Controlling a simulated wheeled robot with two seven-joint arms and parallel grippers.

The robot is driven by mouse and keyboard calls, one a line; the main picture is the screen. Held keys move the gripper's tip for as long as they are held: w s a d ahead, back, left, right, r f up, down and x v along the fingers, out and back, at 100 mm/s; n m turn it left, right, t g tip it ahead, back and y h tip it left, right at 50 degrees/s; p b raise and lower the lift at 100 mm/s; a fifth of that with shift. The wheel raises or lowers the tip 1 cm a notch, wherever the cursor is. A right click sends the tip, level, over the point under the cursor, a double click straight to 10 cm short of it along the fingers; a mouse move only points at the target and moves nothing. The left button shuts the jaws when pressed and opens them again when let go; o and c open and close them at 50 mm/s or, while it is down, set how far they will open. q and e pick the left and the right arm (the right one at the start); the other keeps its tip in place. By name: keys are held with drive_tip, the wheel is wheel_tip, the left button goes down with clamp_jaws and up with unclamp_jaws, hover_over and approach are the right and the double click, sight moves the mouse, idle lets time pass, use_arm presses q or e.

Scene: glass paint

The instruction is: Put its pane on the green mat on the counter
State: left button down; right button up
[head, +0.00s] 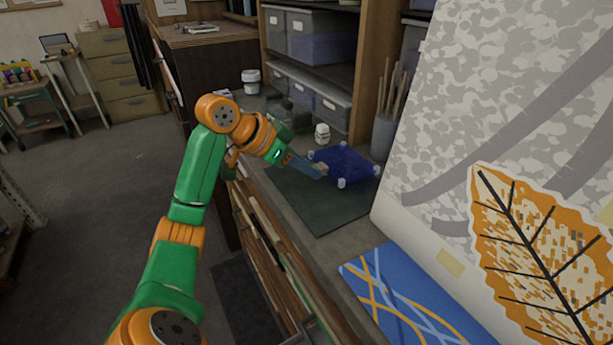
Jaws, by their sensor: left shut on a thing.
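The pane (343,165) is a dark blue, see-through square with small pale pegs at its corners. It is level, over the far right part of the dark green mat (312,206) on the counter. I cannot tell whether its pegs touch the mat. My left gripper (319,170) reaches in from the left and is shut on the pane's near left edge, at a small beige piece. The near part of the mat is bare. My right gripper is not in view.
A small white jar (322,133) stands behind the pane, and a grey pot of brushes (384,134) stands to its right. A blue patterned sheet (408,300) lies nearer on the counter. A large leaf-painted panel (500,150) leans along the right. Grey bins fill the shelves behind.

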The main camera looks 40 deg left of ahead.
use_arm(q)
drive_tip(key=f, duration=0.3)
drive_tip(key=shift+s+b, duration=0.2)
drive_tip(key=shift+b, duration=0.1)
drive_tip(key=shift+w, duration=0.1)
drive_tip(key=c, duration=0.6)
unclamp_jaws()
drive_tip(key=shift+r, duration=0.1)
drive_tip(key=b+v, duration=0.1)
drive_tip(key=v, duration=1.1)
